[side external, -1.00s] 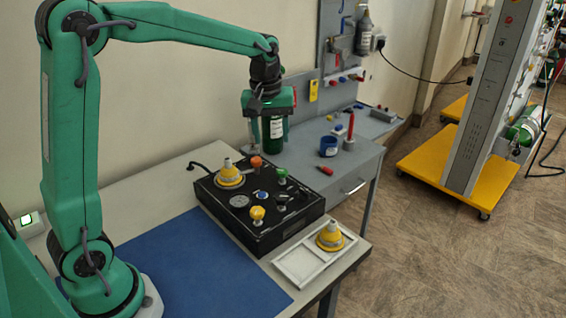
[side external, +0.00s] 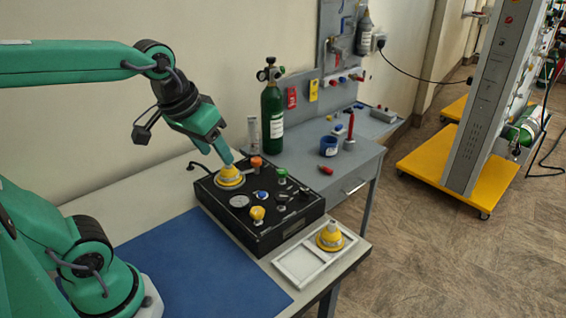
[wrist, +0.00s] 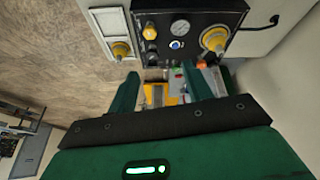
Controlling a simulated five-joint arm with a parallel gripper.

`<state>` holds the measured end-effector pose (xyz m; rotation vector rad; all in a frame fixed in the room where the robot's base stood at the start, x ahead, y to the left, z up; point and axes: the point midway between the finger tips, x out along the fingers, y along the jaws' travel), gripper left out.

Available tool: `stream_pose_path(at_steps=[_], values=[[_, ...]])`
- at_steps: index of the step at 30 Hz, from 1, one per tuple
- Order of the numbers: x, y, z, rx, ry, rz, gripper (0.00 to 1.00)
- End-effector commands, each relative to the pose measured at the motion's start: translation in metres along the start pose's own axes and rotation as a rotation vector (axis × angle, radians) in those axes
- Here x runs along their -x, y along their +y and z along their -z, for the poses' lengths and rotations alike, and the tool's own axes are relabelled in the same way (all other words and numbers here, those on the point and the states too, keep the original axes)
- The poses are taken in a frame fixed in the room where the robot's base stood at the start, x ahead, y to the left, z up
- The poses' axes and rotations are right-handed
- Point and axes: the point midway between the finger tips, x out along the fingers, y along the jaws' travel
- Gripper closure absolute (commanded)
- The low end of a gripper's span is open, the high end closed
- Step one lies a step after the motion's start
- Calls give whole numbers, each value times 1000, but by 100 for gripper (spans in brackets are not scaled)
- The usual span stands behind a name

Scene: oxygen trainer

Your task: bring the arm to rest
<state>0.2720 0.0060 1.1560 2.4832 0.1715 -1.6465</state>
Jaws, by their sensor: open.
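My gripper (side external: 222,152) hangs tilted down at the back left of the black control panel (side external: 290,222). In the side view its fingertips overlap the area just above the yellow cone-shaped fitting (side external: 229,178) on the panel; I cannot tell how near they are in depth. In the wrist view my gripper (wrist: 160,72) has its two green fingers apart with nothing held between them. The panel (wrist: 200,16) and the same yellow fitting (wrist: 214,39) show beyond the fingers. My upper arm is partly outside the side view.
A white tray (side external: 296,265) with a second yellow fitting (side external: 330,238) lies at the table's front right. A green cylinder (side external: 272,118) stands behind the panel beside a clear tube (side external: 252,132). The blue mat (side external: 195,270) is bare.

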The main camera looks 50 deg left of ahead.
Motion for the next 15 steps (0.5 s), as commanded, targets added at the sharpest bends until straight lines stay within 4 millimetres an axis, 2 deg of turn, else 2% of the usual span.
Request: stream_pose_path(at_steps=[3,7,15], values=[[3,-1,-20,-71,37,-9,50],[4,-2,-37,-135,66,-14,50],[2,-4,-51,-195,92,-18,50]])
